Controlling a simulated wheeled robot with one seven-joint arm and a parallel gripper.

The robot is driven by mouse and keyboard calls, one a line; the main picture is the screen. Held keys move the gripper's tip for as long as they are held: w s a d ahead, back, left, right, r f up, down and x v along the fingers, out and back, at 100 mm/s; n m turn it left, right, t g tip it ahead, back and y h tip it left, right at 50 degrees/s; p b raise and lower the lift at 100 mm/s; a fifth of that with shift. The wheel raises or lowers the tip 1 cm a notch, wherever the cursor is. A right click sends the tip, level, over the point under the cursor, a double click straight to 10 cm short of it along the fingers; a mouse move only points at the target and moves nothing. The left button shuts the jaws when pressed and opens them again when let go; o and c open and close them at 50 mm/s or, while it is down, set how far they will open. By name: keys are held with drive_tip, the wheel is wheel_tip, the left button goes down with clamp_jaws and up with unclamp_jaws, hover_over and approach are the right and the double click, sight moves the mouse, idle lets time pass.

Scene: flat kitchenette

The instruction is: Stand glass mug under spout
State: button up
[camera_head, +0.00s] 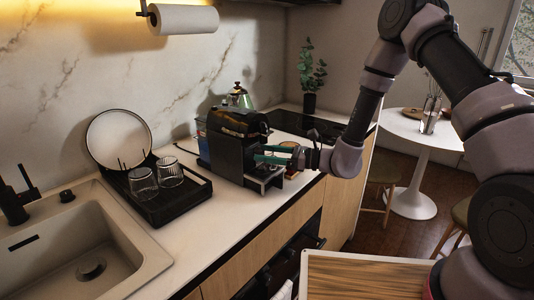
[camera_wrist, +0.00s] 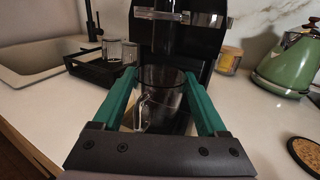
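The glass mug (camera_wrist: 165,92) is clear and upright in the wrist view, with its handle turned towards the camera. My gripper (camera_wrist: 160,78) has one green finger along each side of it, and the mug fills the gap between the fingertips. The black coffee machine (camera_head: 232,150) stands on the counter; in the wrist view its body (camera_wrist: 185,45) rises just behind the mug, with a silver part above. In the head view my gripper (camera_head: 272,155) reaches into the machine's front from the right. The spout and the mug's base contact are not clear.
A black dish rack (camera_head: 168,205) with two glasses and a round plate stands left of the machine, beside the sink (camera_head: 75,250). A green kettle (camera_wrist: 288,65) and a yellow tin (camera_wrist: 229,60) are right of the machine in the wrist view. The front counter strip is clear.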

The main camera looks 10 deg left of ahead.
drive_tip(key=shift+o, duration=1.2)
drive_tip(key=shift+r, duration=0.15)
drive_tip(key=s+d, duration=0.1)
drive_tip(key=d, duration=1.1)
drive_tip(key=s+d+r+n+g+h, duration=0.25)
drive_tip(key=s+r+n, duration=0.2)
drive_tip(key=r, duration=0.25)
drive_tip(key=s+d+r+n+g+h, duration=0.2)
drive_tip(key=s+d+r+n+h, duration=0.15)
drive_tip(key=r+n, duration=0.3)
drive_tip(key=s+d+r+n+t+h, duration=0.2)
drive_tip(key=s+d+r+t+h, duration=0.2)
drive_tip(key=d+r, duration=0.3)
drive_tip(key=s+d+r+n+t+h, duration=0.2)
drive_tip(key=s+d+r+t+h, duration=0.2)
drive_tip(key=d, duration=0.7)
wheel_tip(320, 180, up, 4)
drive_tip(key=shift+s+d+r+t+h, duration=0.1)
drive_tip(key=shift+s+d+t+h, duration=0.15)
drive_tip(key=shift+t+h, duration=0.75)
